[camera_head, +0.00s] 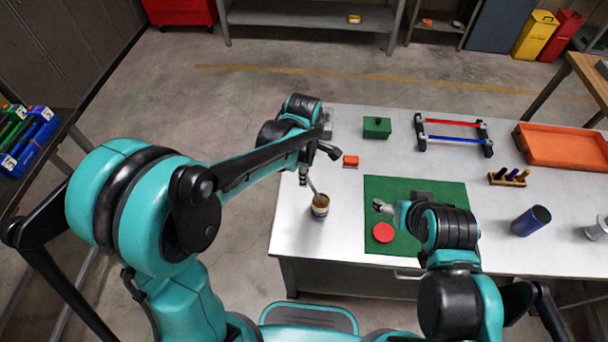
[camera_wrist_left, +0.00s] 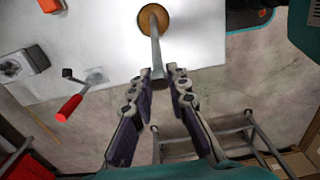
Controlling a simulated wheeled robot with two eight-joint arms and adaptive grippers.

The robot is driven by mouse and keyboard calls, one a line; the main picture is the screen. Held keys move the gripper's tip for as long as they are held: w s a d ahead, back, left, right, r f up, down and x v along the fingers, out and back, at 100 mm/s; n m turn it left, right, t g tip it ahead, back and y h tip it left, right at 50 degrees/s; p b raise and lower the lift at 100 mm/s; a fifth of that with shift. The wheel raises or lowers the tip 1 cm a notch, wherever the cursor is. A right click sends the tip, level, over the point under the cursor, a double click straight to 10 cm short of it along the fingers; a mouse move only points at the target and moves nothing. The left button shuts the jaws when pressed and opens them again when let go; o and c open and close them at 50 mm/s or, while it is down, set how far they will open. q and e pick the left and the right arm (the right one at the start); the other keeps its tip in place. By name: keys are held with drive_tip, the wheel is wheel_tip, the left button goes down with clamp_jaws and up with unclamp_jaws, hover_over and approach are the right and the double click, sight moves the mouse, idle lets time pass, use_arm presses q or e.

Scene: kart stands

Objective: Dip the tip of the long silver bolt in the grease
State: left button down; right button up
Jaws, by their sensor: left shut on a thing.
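My left gripper (camera_head: 306,177) is shut on the long silver bolt (camera_head: 315,188), and its fingertips (camera_wrist_left: 164,77) grip the bolt's near end in the left wrist view. The bolt (camera_wrist_left: 155,47) slants down to the grease pot (camera_head: 320,212), a small round can near the table's left front edge. In the left wrist view its far end lies within the brown round opening of the pot (camera_wrist_left: 145,30). How deep the tip sits cannot be told. My right gripper (camera_head: 382,207) is over the green mat; its jaw opening is unclear.
A red disc (camera_head: 383,232) lies on the green mat (camera_head: 388,188). An orange block (camera_head: 350,161) and a green box (camera_head: 377,128) stand behind. A red-handled crank (camera_wrist_left: 70,106) shows in the left wrist view. A blue cylinder (camera_head: 531,221) and an orange tray (camera_head: 565,147) are right.

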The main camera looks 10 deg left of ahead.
idle(0.6)
use_arm(q)
drive_tip(key=shift+r+p, duration=2.6)
drive_tip(key=shift+r, duration=0.9)
drive_tip(key=shift+f, duration=0.1)
